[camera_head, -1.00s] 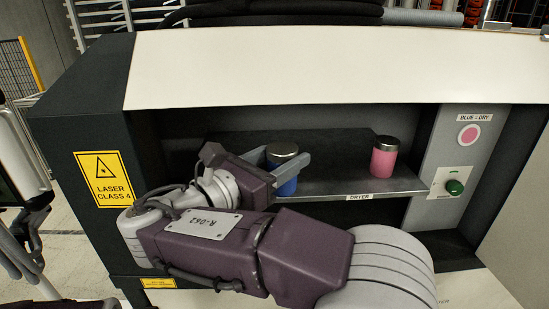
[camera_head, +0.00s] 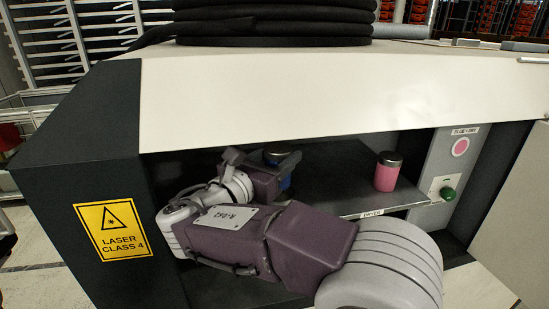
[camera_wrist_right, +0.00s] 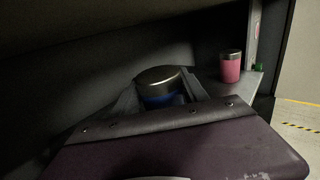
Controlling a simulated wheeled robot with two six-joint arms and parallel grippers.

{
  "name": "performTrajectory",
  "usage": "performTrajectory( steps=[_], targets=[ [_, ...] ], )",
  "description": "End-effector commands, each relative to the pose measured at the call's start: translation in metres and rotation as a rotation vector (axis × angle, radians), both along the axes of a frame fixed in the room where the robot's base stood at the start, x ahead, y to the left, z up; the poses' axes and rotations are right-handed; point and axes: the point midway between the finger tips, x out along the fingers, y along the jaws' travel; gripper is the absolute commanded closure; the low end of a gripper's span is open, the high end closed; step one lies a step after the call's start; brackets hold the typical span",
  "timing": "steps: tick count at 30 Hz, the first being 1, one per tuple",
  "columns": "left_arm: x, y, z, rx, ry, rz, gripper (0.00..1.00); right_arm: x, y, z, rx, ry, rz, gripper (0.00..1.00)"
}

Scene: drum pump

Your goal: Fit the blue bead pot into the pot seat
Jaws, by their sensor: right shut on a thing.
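The blue bead pot (camera_head: 278,157) has a grey metal lid. It is upright at the left part of the dryer shelf, and my right gripper (camera_head: 290,166) is shut on it. In the right wrist view the pot (camera_wrist_right: 160,88) stands between the two fingers, one on each side. Its lower part is hidden behind my gripper, so I cannot tell whether it touches the shelf. No pot seat can be made out. My left gripper is not in view.
A pink pot (camera_head: 387,172) with a grey lid stands to the right on the dryer shelf (camera_head: 335,190). A panel (camera_head: 452,165) with a pink disc and a green knob is at the far right. The white cabinet top (camera_head: 340,95) overhangs the shelf.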

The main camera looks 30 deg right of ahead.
Motion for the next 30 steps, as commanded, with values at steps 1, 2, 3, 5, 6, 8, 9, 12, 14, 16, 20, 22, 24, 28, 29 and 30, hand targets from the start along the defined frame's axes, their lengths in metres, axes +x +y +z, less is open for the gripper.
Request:
performTrajectory(
  steps=[1, 2, 3, 5, 6, 8, 9, 12, 14, 16, 20, 22, 24, 28, 29, 30],
  targets=[
    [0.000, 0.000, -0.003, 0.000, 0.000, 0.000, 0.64, -0.001, -0.001, 0.003, 0.002, -0.015, -0.002, 0.99],
    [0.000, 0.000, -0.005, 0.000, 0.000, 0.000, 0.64, -0.001, -0.001, 0.001, 0.002, -0.015, -0.002, 0.99],
    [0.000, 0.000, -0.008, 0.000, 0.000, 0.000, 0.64, -0.001, -0.001, -0.002, 0.002, -0.015, -0.002, 0.99],
    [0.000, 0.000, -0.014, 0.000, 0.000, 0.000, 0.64, -0.001, -0.001, -0.009, 0.002, -0.014, -0.001, 0.99],
    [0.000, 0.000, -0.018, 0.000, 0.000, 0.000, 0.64, -0.001, -0.001, -0.014, 0.003, -0.012, -0.001, 0.99],
    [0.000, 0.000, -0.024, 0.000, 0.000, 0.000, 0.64, 0.000, -0.001, -0.021, 0.002, -0.011, -0.001, 0.99],
    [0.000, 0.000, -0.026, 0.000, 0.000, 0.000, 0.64, 0.000, -0.001, -0.024, 0.002, -0.009, -0.001, 0.99],
    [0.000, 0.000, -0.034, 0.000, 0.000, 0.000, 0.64, 0.000, -0.001, -0.035, 0.002, -0.007, -0.001, 0.98],
    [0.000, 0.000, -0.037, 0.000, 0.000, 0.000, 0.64, 0.000, 0.000, -0.040, 0.003, -0.005, -0.001, 1.00],
    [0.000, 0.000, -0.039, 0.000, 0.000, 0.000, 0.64, 0.000, 0.000, -0.045, 0.005, -0.003, -0.001, 1.00],
    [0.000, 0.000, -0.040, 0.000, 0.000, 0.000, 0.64, 0.000, 0.000, -0.047, 0.006, 0.000, 0.000, 1.00],
    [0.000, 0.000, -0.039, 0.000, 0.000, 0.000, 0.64, 0.000, 0.000, -0.047, 0.005, 0.001, 0.000, 1.00],
    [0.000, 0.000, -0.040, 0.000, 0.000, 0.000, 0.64, 0.001, 0.000, -0.048, 0.005, 0.002, 0.001, 1.00],
    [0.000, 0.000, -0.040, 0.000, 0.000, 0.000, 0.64, 0.001, 0.000, -0.048, 0.005, 0.003, 0.001, 1.00],
    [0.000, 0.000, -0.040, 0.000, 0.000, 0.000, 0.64, 0.001, 0.000, -0.049, 0.005, 0.003, 0.001, 1.00],
    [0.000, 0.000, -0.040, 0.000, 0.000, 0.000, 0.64, 0.001, 0.000, -0.049, 0.005, 0.004, 0.001, 1.00]
  ],
)
